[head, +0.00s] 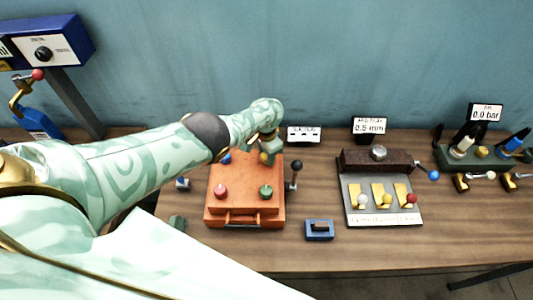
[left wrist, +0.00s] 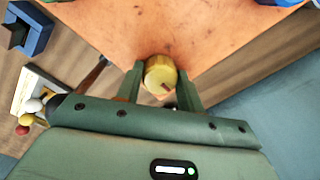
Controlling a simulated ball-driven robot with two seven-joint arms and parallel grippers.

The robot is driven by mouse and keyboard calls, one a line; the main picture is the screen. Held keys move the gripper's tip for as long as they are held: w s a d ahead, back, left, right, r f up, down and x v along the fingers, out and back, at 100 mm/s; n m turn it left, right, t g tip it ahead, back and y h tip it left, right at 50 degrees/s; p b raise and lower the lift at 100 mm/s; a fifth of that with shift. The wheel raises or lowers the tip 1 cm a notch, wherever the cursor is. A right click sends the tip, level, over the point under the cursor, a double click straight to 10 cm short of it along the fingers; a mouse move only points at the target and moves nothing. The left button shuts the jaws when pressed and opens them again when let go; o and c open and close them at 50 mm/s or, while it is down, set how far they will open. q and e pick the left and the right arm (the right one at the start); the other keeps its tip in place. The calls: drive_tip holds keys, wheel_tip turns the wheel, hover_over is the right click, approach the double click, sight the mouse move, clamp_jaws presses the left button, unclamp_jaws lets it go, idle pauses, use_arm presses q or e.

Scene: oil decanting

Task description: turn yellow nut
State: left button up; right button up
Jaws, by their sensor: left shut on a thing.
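The yellow nut (left wrist: 160,72) is a short brass-yellow cylinder with a dark slot-like mark, near a corner of the orange box (left wrist: 110,45). My left gripper (left wrist: 160,84) has one finger on each side of the nut and is shut on it. In the head view my left gripper (head: 268,156) is over the far right corner of the orange box (head: 243,208), and the nut is hidden there. My right gripper is not in view.
The box also bears a red knob (head: 221,191), a green knob (head: 265,192) and a partly hidden blue knob (head: 226,158). A black-knobbed lever (head: 295,166) stands close to its right. A blue block (head: 319,230) and a grey lever panel (head: 380,215) are further right.

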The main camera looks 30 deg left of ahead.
use_arm(q)
drive_tip(key=shift+r, duration=0.1)
drive_tip(key=o, duration=1)
wheel_tip(320, 180, up, 16)
drive_tip(key=p, duration=1.1)
drive_tip(key=shift+r, duration=0.1)
drive_tip(key=shift+s, duration=0.1)
